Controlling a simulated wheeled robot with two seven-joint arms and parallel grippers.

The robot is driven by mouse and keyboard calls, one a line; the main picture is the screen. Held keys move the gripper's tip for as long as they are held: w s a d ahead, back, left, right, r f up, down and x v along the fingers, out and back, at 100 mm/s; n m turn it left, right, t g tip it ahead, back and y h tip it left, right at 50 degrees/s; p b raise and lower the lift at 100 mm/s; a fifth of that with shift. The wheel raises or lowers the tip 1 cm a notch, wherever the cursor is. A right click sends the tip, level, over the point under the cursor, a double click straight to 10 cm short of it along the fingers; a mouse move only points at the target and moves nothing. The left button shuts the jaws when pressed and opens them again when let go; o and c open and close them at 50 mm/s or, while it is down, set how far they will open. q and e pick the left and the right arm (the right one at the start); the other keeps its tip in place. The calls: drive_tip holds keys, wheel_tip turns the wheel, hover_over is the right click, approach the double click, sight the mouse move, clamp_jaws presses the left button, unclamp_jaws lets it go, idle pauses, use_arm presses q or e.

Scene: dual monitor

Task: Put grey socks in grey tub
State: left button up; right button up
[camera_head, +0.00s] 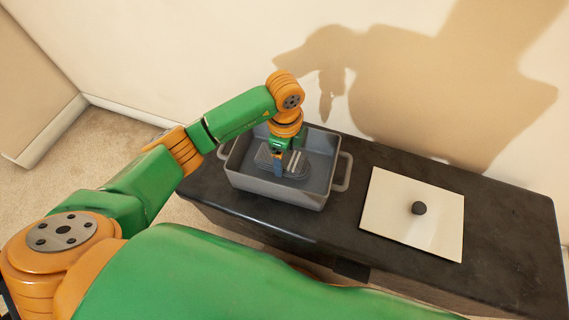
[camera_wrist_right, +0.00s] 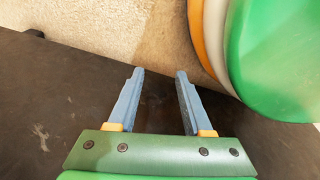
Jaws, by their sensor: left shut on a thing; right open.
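The grey tub (camera_head: 272,188) stands open on the dark bench top, with a handle at each end. The grey socks (camera_head: 296,167) show inside it as a dark grey striped bundle, partly hidden by my left gripper. My left gripper (camera_head: 278,168) reaches down into the tub and is shut on the grey socks. I cannot tell whether the socks touch the tub's floor. My right gripper (camera_wrist_right: 155,95) is open, with nothing between its fingers, in the right wrist view. It does not show in the head view.
A cream square lid (camera_head: 400,226) with a black knob lies flat on the bench right of the tub. The dark bench (camera_head: 510,235) stands close to the wall. Bench space right of the lid is clear. Carpet shows at the left.

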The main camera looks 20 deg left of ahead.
sight(285, 157)
use_arm(q)
drive_tip(key=shift+f, duration=1.45)
use_arm(e)
drive_tip(key=shift+w+a+f, duration=0.2)
drive_tip(key=shift+w+a, duration=0.15)
use_arm(q)
drive_tip(key=shift+f+b, duration=0.15)
drive_tip(key=shift+b, duration=0.2)
drive_tip(key=o, duration=1.2)
drive_tip(key=shift+c, duration=0.2)
drive_tip(key=shift+r, duration=0.2)
wheel_tip(285, 157, up, 11)
drive_tip(key=p, duration=0.3)
drive_tip(key=shift+r+p, duration=0.2)
drive_tip(key=shift+p, duration=0.2)
drive_tip(key=shift+r, duration=0.35)
use_arm(e)
drive_tip(key=s+r, duration=0.1)
drive_tip(key=s+d+r, duration=0.1)
drive_tip(key=s, duration=0.1)
drive_tip(key=shift+d, duration=0.15)
use_arm(q)
drive_tip(key=shift+f, duration=0.1)
use_arm(e)
drive_tip(key=shift+s+d, duration=0.1)
